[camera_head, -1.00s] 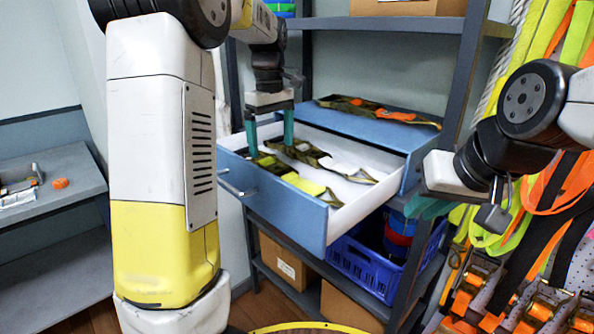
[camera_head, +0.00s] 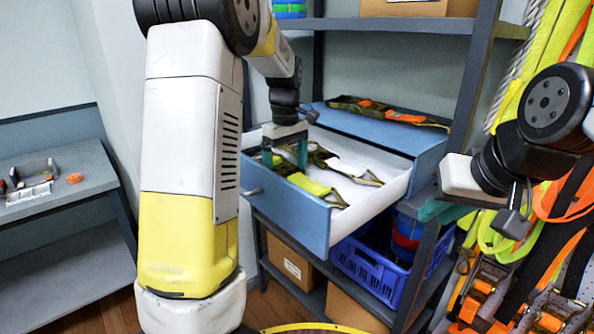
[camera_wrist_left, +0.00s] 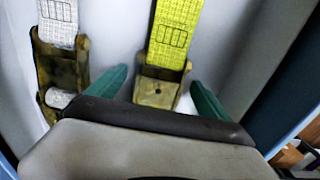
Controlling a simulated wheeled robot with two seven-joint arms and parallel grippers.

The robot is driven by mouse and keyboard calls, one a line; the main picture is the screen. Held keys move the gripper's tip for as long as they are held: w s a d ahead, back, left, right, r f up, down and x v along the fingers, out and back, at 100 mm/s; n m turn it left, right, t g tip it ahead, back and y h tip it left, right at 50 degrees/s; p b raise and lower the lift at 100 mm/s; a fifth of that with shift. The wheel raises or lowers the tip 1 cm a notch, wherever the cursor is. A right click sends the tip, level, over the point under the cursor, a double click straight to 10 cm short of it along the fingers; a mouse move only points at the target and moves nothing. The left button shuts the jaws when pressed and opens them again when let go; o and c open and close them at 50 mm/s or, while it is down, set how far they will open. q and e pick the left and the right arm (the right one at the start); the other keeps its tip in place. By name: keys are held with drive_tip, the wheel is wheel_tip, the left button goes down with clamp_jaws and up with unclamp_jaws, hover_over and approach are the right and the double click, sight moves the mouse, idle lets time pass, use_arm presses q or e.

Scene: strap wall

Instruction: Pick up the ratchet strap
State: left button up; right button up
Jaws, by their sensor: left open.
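A ratchet strap with yellow webbing (camera_head: 312,185) and a dark buckle lies in the open drawer (camera_head: 300,215). In the left wrist view its yellow webbing (camera_wrist_left: 175,30) and olive-brown metal end (camera_wrist_left: 160,88) lie between my fingertips. A second strap with white webbing (camera_head: 347,167) lies beside it; its buckle (camera_wrist_left: 62,70) is left of my fingers in the wrist view. My left gripper (camera_head: 285,158) is open, pointing down inside the drawer, with a finger on each side of the yellow strap's end. My right gripper (camera_head: 440,209) hangs right of the drawer, fingers partly hidden.
An orange-and-dark strap (camera_head: 385,112) lies on the blue cabinet top (camera_head: 350,120). A blue crate (camera_head: 370,275) and cardboard boxes (camera_head: 290,262) stand below. Hanging straps (camera_head: 540,215) crowd the right wall. A grey bench (camera_head: 60,200) is at the left.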

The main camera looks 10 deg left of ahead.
use_arm(q)
drive_tip(key=shift+r, duration=0.1)
clamp_jaws()
